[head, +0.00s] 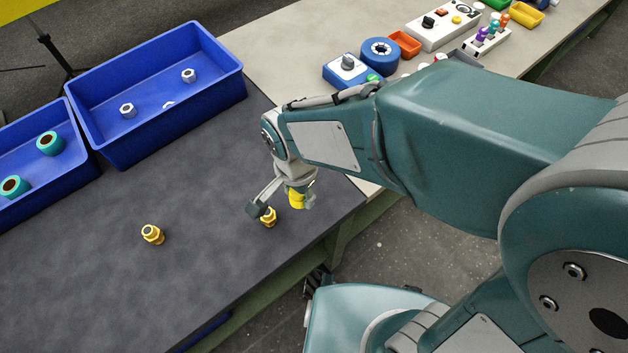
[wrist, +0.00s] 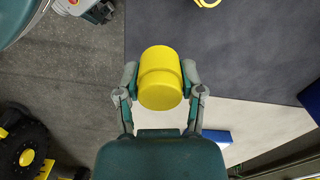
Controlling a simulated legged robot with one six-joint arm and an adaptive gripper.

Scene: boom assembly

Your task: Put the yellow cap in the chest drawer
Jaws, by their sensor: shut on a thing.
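The yellow cap (wrist: 161,78) is between the two fingers of my gripper (wrist: 160,88) in the wrist view, with a finger pressed to each side. In the head view, my gripper (head: 284,197) is near the front edge of the dark table mat, with part of the yellow cap (head: 297,199) showing at its fingers. The cap seems to be held above the table edge; its exact height is hard to tell. No chest drawer can be made out in either view.
Brass fittings stand on the dark mat, one (head: 268,217) close by my gripper and one (head: 152,234) farther left. A blue bin (head: 130,145) with metal nuts and another blue bin (head: 40,112) with teal rings stand behind.

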